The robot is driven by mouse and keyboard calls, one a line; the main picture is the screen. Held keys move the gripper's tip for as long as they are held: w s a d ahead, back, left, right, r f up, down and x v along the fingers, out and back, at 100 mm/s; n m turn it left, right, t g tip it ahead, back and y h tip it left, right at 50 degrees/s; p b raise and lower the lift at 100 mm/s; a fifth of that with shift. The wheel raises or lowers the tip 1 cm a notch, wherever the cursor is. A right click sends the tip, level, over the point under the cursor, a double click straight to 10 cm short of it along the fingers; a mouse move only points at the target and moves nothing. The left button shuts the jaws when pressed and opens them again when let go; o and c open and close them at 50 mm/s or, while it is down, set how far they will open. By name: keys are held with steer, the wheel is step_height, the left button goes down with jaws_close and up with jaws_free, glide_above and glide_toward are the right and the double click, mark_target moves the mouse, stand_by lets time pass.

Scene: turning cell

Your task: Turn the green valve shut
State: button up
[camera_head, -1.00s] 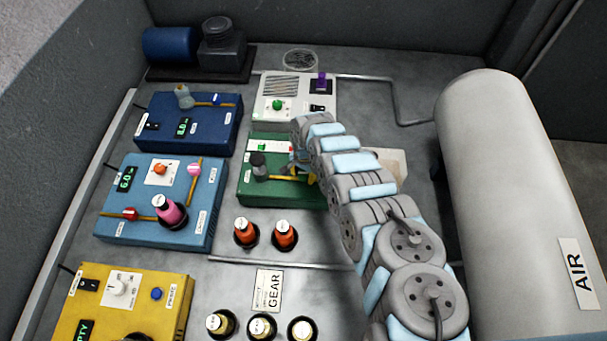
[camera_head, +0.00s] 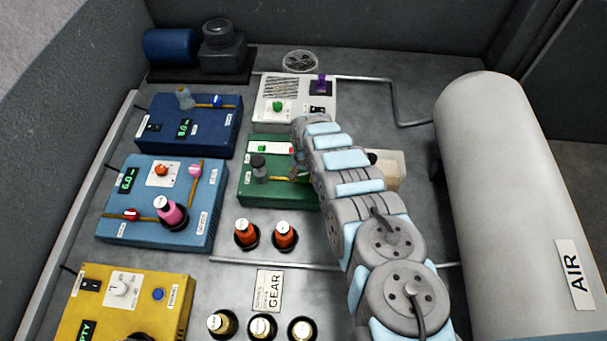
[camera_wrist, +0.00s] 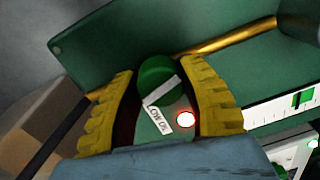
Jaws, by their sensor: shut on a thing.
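The green valve (camera_wrist: 157,72) is a round green knob with a white stripe, on the green box (camera_head: 255,196). In the wrist view my gripper (camera_wrist: 156,82) has its yellow ribbed fingers on either side of the knob, shut on it. A brass pipe (camera_wrist: 230,36) runs beside the knob. In the head view my arm hides the valve and most of the gripper.
A dark-capped part (camera_head: 258,165) stands on the green box's left side. A beige box (camera_head: 390,170) lies right of it, partly behind my arm. Two orange bottles (camera_head: 245,233) stand in front. The white panel (camera_head: 290,100) is behind. A large grey air tank (camera_head: 510,190) fills the right.

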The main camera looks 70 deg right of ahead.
steer(key=n, duration=0.3)
steer(key=shift+n, duration=0.4)
steer(key=n, duration=0.3)
steer(key=shift+n, duration=0.3)
steer(key=n, duration=0.3)
steer(key=shift+n, duration=0.3)
steer(key=shift+f+n, duration=0.15)
steer(key=shift+n, duration=1.65)
steer(key=o, duration=1.2)
steer(key=shift+r, duration=0.3)
